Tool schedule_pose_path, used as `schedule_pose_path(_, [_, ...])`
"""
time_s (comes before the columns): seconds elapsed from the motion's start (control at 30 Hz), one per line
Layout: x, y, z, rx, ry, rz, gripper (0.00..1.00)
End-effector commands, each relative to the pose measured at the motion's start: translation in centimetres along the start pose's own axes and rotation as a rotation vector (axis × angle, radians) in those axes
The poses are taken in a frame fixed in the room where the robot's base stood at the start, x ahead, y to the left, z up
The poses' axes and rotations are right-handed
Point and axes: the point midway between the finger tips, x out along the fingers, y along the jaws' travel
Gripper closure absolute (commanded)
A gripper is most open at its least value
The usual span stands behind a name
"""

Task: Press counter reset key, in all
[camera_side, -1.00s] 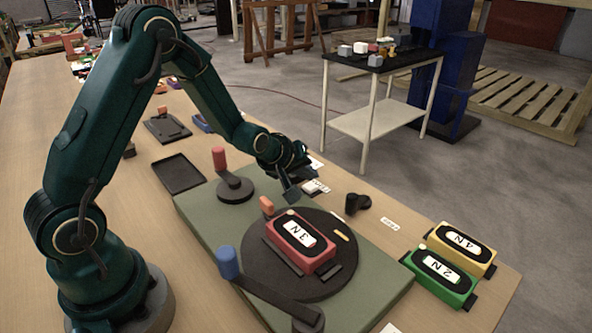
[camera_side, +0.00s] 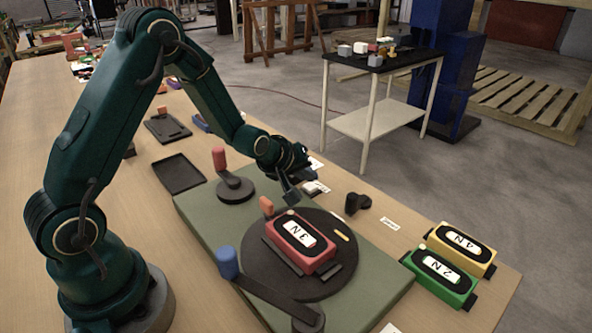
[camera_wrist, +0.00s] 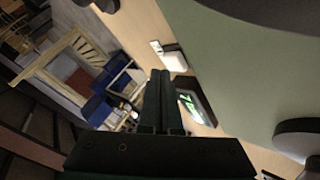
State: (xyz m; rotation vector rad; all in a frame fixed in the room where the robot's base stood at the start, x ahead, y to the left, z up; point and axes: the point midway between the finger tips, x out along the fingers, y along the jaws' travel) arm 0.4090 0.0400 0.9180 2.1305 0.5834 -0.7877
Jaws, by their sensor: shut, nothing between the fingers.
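The counter (camera_wrist: 197,105) shows a lit green readout in a dark case in the wrist view, just right of my fingers, which partly cover it. A white block (camera_wrist: 174,59), likely the reset key, sits just beyond my fingertips with a small label beside it. In the side view the white block (camera_side: 312,187) is on the table beside the green base's far edge. My gripper (camera_side: 293,198) is shut and empty, tilted down beside the white block. I cannot tell whether it touches the block. The gripper hides most of the counter in the side view.
A red box (camera_side: 290,250) marked 3N lies on the dark turntable (camera_side: 262,278) on the green base (camera_side: 200,215). A red-knobbed lever (camera_side: 219,160) and a blue-knobbed arm (camera_side: 228,262) stand nearby. Green (camera_side: 462,294) and yellow (camera_side: 478,238) boxes lie at right.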

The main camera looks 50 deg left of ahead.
Motion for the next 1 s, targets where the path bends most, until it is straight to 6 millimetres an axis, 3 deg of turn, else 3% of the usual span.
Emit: schedule_pose_path(1.0, [0.69,-0.50,0.49,0.000,0.000,0.000,1.00])
